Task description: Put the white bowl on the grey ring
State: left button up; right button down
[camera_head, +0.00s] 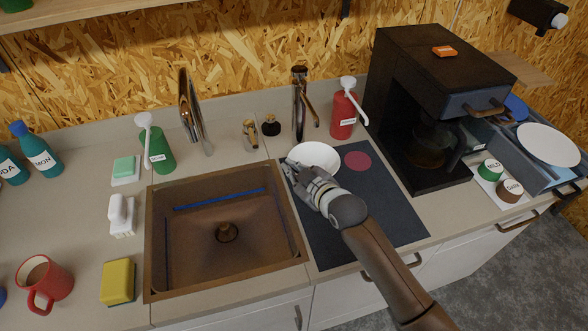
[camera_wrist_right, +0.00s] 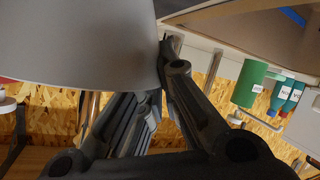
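The white bowl (camera_head: 315,155) is at the back left of the dark mat, right of the sink, upright as far as I can see. In the right wrist view the bowl (camera_wrist_right: 75,45) fills the upper left. My right gripper (camera_head: 299,172) is at the bowl's near left rim. In the wrist view its fingers (camera_wrist_right: 160,80) come together at the bowl's edge, one partly hidden behind the wall, and look closed on it. I cannot tell whether the bowl touches the mat. I see no grey ring; the bowl and my arm cover part of the mat. My left gripper is out of view.
A crimson disc (camera_head: 357,161) lies on the dark mat (camera_head: 395,210) right of the bowl. The sink (camera_head: 180,245) is to the left. A red bottle (camera_head: 342,115) and a tap (camera_head: 300,100) stand behind. A black coffee machine (camera_head: 400,80) bounds the right.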

jog(key=c, duration=1.6)
grip_release()
jog(key=shift+c, duration=0.2)
jog(key=shift+r, duration=0.15)
jog(key=shift+s+d, duration=0.1)
jog(key=shift+s, duration=0.1)
jog(key=b+v, duration=0.1)
jog(key=v, duration=1)
jog(key=shift+s, duration=0.25)
jog(key=shift+d, duration=0.15)
